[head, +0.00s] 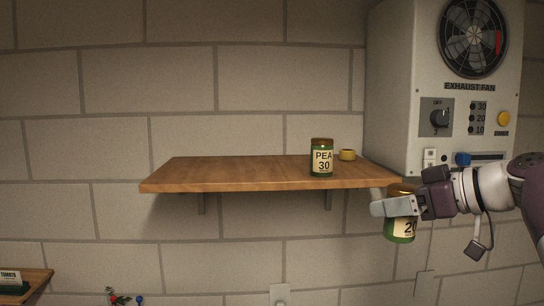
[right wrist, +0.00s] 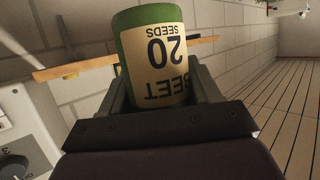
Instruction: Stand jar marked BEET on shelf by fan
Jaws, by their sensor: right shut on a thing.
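The jar is held upright just below and in front of the right end of the wooden shelf (head: 230,176). In the right wrist view the jar (right wrist: 152,58) sits between the two fingers, its label reading BEET 20 SEEDS upside down. The exhaust fan (head: 473,38) is on a grey wall unit to the right of the shelf. My left gripper is not in view.
The left and middle of the shelf are bare. The fan's cabinet (head: 392,90) rises close to the shelf's right end. A lower shelf (head: 36,282) shows bottom left.

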